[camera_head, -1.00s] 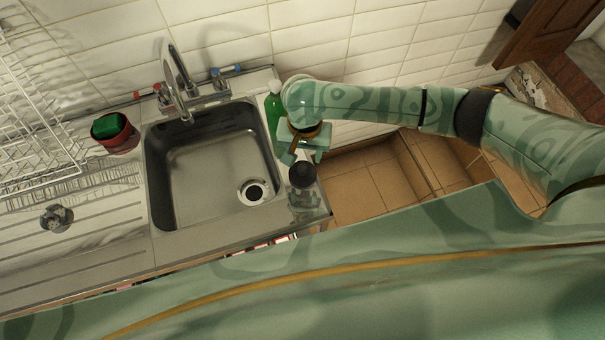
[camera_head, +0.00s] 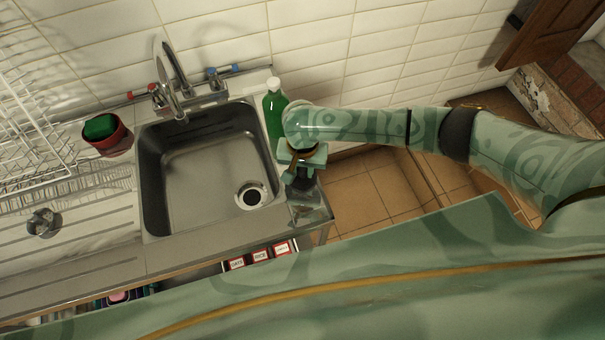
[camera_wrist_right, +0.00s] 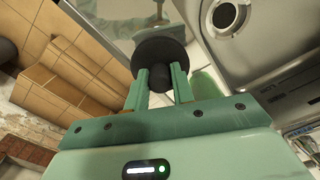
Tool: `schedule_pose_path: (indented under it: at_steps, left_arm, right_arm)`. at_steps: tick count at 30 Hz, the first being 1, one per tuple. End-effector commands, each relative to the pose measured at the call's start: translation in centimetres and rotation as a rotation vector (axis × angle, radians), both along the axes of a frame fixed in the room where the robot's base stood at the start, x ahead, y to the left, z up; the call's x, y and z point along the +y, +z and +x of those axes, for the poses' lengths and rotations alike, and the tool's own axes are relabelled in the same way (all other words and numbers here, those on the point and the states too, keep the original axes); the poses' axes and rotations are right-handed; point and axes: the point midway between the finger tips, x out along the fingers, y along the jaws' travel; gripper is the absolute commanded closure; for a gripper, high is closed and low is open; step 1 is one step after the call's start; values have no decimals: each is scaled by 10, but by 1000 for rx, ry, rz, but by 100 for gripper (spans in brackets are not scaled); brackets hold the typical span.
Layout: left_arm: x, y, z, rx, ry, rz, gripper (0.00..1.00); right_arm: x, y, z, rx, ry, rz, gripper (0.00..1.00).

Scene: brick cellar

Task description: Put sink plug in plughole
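The black sink plug (camera_wrist_right: 155,52), a round disc with a thick dark knob, shows at the fingertips in the right wrist view. In the head view it is mostly hidden under my right gripper (camera_head: 300,168), on the counter strip right of the sink. In the wrist view the fingers of the right gripper (camera_wrist_right: 160,76) are apart. The knob lies just beyond and partly between them, partly covered by the right-hand finger; I see no clear grip. The plughole (camera_head: 251,196) is a dark round opening in the sink floor (camera_head: 200,185). My left gripper is out of view.
A green bottle (camera_head: 273,112) stands close behind my right gripper. The tap (camera_head: 175,85) arches over the back of the sink. A red pot (camera_head: 112,143) and a grey object (camera_head: 44,222) stand left of the sink, near a white wire rack (camera_head: 40,110).

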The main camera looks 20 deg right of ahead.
Motion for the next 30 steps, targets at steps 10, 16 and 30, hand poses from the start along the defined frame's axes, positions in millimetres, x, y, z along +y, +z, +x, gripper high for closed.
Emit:
schedule_pose_path:
  at_steps: [10, 16, 30]
  left_arm:
    - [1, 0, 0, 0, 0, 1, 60]
    - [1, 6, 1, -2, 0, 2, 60]
    - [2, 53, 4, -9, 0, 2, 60]
  right_arm:
    - [0, 0, 0, 0, 0, 0, 100]
    - [0, 12, 1, -1, 0, 0, 100]
    - [53, 102, -38, 1, 6, 4, 100]
